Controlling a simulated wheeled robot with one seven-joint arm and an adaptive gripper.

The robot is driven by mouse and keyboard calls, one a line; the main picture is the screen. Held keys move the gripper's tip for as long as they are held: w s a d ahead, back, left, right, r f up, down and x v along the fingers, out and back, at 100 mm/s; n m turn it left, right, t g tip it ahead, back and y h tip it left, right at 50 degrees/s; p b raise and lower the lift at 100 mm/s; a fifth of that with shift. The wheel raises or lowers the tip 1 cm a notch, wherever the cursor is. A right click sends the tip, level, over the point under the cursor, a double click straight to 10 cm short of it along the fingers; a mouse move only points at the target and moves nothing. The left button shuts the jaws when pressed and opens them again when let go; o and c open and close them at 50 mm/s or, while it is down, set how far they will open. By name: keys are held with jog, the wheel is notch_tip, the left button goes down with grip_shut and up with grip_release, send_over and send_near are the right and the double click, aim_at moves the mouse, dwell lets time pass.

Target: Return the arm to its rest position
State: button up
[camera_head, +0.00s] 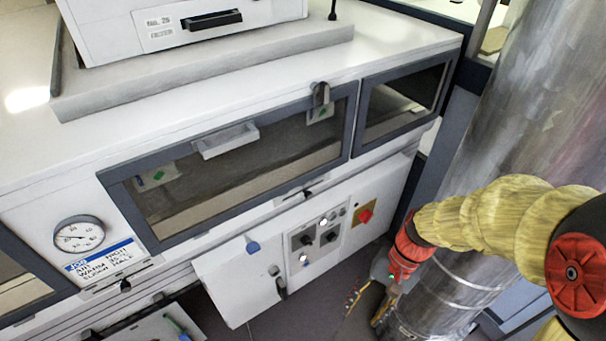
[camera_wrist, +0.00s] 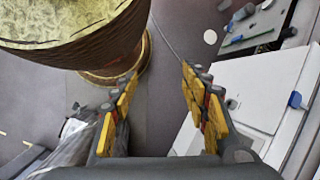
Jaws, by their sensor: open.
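My arm, in a yellow sleeve with red joints, reaches in from the right edge of the head view and bends down. My gripper (camera_head: 366,298) hangs low beside the foot of a large shiny metal cylinder (camera_head: 510,110). In the wrist view my gripper (camera_wrist: 160,80) is open, with its yellow-padded fingers apart and nothing between them. Grey floor shows beyond the fingers.
The white tunnel machine (camera_head: 400,40) with dark-framed windows fills the left and middle. A white control panel (camera_head: 320,240) with a red switch (camera_head: 365,215) juts low, left of my gripper. A small tray (camera_head: 172,328) lies lower left. Floor between panel and cylinder is narrow.

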jog(key=d+r+n+t+h, duration=0.1)
jog(key=r+t, duration=0.2)
jog(key=r, duration=0.4)
jog(key=w+d+r+n+t+h, duration=0.1)
jog(key=d+r+n+t, duration=0.1)
jog(key=r, duration=0.5)
jog(key=d+r+n+t+h, duration=0.1)
jog(key=r+n+t+h, duration=0.1)
jog(key=r, duration=0.5)
jog(key=shift+w+d+r+t, duration=0.15)
jog(key=shift+w+r+t, duration=0.15)
jog(key=shift+t, duration=0.5)
jog(key=shift+s+r, duration=0.3)
jog(key=shift+s, duration=0.55)
